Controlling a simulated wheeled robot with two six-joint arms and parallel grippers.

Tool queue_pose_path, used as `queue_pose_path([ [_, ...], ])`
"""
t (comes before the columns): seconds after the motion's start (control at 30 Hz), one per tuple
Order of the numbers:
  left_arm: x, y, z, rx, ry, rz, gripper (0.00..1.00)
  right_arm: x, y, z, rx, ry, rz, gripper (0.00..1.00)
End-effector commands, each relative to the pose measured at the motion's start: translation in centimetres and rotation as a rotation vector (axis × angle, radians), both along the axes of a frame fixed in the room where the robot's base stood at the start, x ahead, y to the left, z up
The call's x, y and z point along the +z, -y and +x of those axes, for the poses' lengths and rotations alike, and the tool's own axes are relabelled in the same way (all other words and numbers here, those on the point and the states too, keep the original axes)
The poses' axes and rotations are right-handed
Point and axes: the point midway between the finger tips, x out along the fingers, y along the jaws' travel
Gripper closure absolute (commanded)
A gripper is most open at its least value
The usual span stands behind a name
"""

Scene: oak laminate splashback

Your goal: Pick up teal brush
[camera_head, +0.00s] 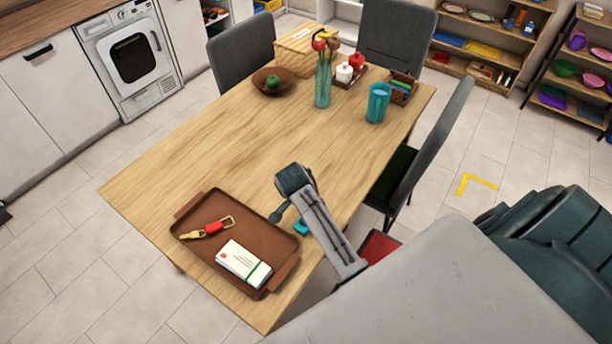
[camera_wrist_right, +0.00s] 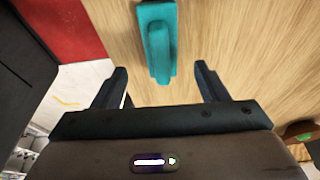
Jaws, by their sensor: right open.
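The teal brush (camera_head: 301,228) lies on the wooden table, right of the brown tray and partly hidden behind my right arm in the head view. In the right wrist view, the brush (camera_wrist_right: 158,42) points down the picture, with its lower tip between the lines of my right fingers. My right gripper (camera_wrist_right: 161,80) is open and empty, one finger on each side of that tip, with visible gaps. In the head view, my right gripper (camera_head: 280,213) shows only as a small dark part beside the brush. My left gripper is not in view.
The brown tray (camera_head: 190,245) holds a red and yellow keyring (camera_head: 207,229) and a stack of envelopes (camera_head: 243,263). A teal vase (camera_head: 323,85), a teal cup (camera_head: 378,103) and a bowl (camera_head: 264,88) stand at the far end. The table middle is clear.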

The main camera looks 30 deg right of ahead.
Motion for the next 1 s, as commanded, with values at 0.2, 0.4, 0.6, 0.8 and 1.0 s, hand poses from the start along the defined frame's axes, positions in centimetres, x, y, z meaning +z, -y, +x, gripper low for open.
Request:
queue_pose_path([
  [0.2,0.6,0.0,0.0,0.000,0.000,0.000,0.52,-1.5,0.5,0.1,0.002,-0.002,0.000,0.33],
  [0.4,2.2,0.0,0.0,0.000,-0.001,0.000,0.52,-3.4,1.3,0.5,0.001,-0.004,0.000,0.33],
  [0.6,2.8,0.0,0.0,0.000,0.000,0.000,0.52,-5.7,1.9,0.8,0.002,-0.002,0.001,0.33],
  [0.8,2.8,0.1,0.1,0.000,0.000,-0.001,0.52,-6.2,2.0,0.9,0.002,0.001,0.001,0.33],
  [1.0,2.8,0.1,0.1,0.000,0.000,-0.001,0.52,-6.2,2.0,0.9,0.002,0.001,0.001,0.52],
])
